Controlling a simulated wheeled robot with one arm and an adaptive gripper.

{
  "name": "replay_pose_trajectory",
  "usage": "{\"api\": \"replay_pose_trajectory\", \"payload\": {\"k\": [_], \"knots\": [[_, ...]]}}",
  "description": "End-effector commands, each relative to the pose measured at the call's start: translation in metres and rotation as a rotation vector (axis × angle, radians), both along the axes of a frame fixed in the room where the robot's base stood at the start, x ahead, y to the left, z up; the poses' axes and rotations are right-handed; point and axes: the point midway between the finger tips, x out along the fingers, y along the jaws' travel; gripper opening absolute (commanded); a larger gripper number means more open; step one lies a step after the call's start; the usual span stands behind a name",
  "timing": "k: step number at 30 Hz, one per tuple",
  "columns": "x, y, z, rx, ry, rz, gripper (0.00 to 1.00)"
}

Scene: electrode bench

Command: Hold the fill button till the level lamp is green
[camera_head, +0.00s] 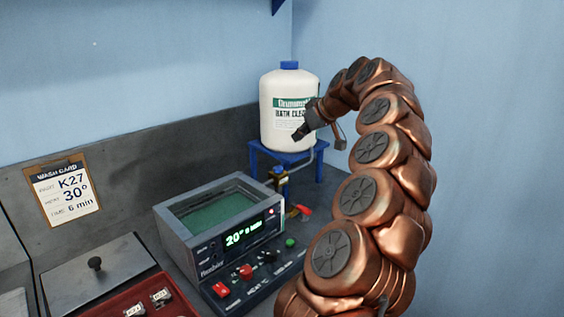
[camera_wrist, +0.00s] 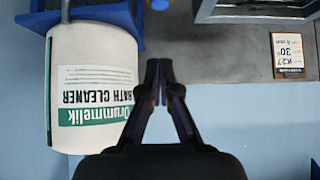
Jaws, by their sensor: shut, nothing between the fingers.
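The bath unit (camera_head: 172,238) is a grey box with a green-tinted window on top and a lit display (camera_head: 243,233) reading 20°. A small lamp (camera_head: 271,212) beside the display looks pale, not green. I cannot read which one is labelled fill. My gripper (camera_head: 297,136) is shut and empty, high above the bench in front of the white bottle; its closed fingers show in the wrist view (camera_wrist: 159,64).
The white bath cleaner bottle (camera_head: 279,85) stands on a blue stand (camera_head: 262,152) and shows upside down in the wrist view (camera_wrist: 92,50).

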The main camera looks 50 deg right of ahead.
Motion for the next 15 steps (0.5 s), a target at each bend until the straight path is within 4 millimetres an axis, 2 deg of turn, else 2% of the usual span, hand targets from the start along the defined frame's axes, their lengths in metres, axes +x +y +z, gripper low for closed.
{"api": "replay_pose_trajectory", "payload": {"k": [10,15], "knots": [[0.0006,-0.0004,-0.0008,0.000,0.001,0.000,0.00],[0.0092,0.0009,-0.0092,0.004,0.006,0.004,0.00]]}}
